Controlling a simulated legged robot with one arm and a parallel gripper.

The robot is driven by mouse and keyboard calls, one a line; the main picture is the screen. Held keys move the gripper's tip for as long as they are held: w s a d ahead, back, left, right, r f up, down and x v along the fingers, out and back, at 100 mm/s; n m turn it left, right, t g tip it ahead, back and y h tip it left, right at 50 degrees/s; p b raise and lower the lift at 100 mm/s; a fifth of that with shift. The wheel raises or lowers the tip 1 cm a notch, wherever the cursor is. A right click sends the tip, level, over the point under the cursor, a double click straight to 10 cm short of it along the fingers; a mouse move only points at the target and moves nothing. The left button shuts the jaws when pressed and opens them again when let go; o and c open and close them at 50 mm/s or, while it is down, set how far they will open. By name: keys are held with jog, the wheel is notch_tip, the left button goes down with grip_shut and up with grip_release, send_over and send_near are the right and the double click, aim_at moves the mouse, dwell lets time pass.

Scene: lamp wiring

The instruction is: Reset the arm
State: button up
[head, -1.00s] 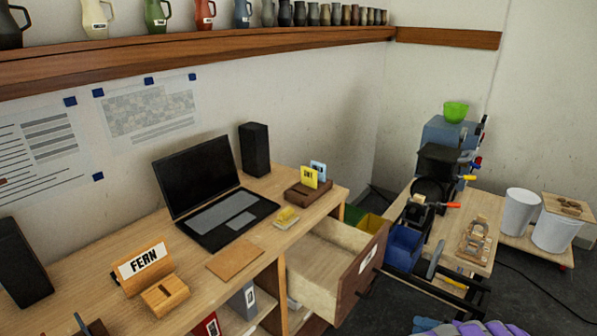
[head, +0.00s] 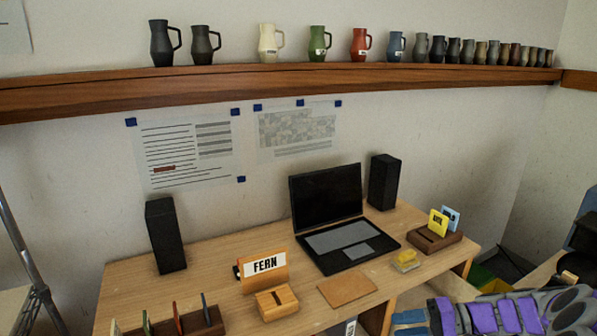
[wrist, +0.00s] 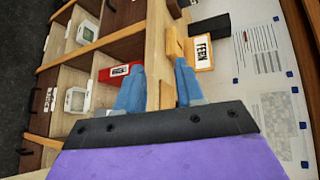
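My arm (head: 495,315), purple and grey, comes in at the lower right of the head view, in front of the desk's front edge. Its blue finger end points left and is cut by the frame's bottom edge. In the wrist view my gripper (wrist: 158,70) has two blue fingers spread apart, with nothing held between them. The desk front and the FERN sign (wrist: 203,52) lie beyond the fingers, apart from them.
The desk holds a laptop (head: 335,218), two black speakers (head: 165,235), a FERN sign (head: 264,268), a wooden block (head: 277,303) and a card holder (head: 437,238). Mugs line the shelf (head: 300,80) above. In the wrist view, shelf compartments (wrist: 85,85) sit below the desktop.

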jog(key=s+a+r+n+g+h, duration=0.2)
jog(key=s+a+r+g+h, duration=0.1)
jog(key=s+a, duration=0.55)
jog(key=s+a+r+n+g+h, duration=0.2)
jog(key=s+a+r+g+h, duration=0.1)
jog(key=s+a, duration=0.5)
jog(key=s+d+f+t+h, duration=0.1)
jog(key=s+d+h, duration=0.1)
jog(key=s+h, duration=0.6)
jog(key=s, duration=0.6)
jog(key=shift+s+d+f+n, duration=0.25)
jog(key=shift+s+d+n, duration=0.05)
jog(key=shift+s+d, duration=0.1)
